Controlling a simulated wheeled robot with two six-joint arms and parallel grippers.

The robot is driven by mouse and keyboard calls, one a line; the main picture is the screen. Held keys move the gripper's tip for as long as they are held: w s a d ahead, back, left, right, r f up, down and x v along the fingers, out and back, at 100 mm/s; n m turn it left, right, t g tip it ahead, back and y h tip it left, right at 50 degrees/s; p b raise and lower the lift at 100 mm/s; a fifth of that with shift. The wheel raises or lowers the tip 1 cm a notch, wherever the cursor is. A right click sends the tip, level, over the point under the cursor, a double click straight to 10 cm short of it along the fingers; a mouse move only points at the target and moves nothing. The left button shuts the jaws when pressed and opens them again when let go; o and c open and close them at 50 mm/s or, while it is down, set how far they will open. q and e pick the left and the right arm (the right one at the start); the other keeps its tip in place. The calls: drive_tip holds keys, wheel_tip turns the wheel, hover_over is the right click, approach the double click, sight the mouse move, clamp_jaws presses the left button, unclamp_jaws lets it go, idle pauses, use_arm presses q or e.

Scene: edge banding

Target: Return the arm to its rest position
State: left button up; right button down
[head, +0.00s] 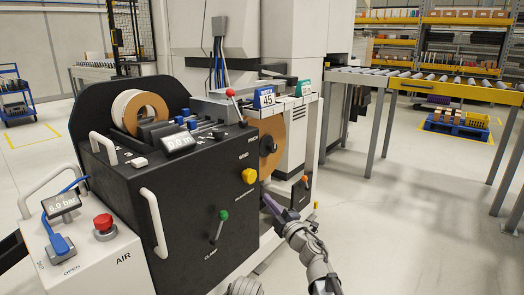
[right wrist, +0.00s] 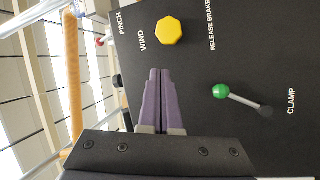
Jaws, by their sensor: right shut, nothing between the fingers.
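My right gripper (head: 272,205) has purple fingers and is beside the right end of the black machine (head: 170,215), below the yellow knob (head: 249,176). In the right wrist view its purple fingers (right wrist: 155,98) are together and empty. I cannot tell whether the fingertips touch the panel. My right arm (head: 310,255) reaches in from the bottom. My left gripper is not in view.
A white box with a red button (head: 103,223) and a gauge (head: 61,204) stands at the front left. A red-knobbed lever (head: 231,94) rises from the machine top. A roller conveyor (head: 430,82) crosses the right. The floor right of my arm is clear.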

drive_tip(key=d+f+m+h+p, duration=0.1)
drive_tip(key=d+m+h+p, duration=0.2)
drive_tip(key=d+m+h, duration=0.55)
drive_tip(key=s+f+m+g+h+p, duration=0.4)
drive_tip(key=s+f+m+g, duration=0.2)
drive_tip(key=s+f, duration=0.15)
drive_tip(key=s+a+f+m+g+p, duration=0.15)
drive_tip(key=s+g, duration=0.45)
drive_tip(key=s, duration=0.6)
drive_tip(key=s+a+f+g+p, duration=0.3)
drive_tip(key=s+g, duration=0.2)
drive_tip(key=s, duration=0.7)
use_arm(q)
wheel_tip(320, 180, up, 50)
drive_tip(key=p, duration=3.7)
use_arm(e)
wheel_tip(320, 180, up, 37)
drive_tip(key=y, duration=0.1)
drive_tip(key=shift+w+r+m, duration=0.2)
drive_tip(key=shift+w+m, duration=0.1)
drive_tip(key=shift+w, duration=0.05)
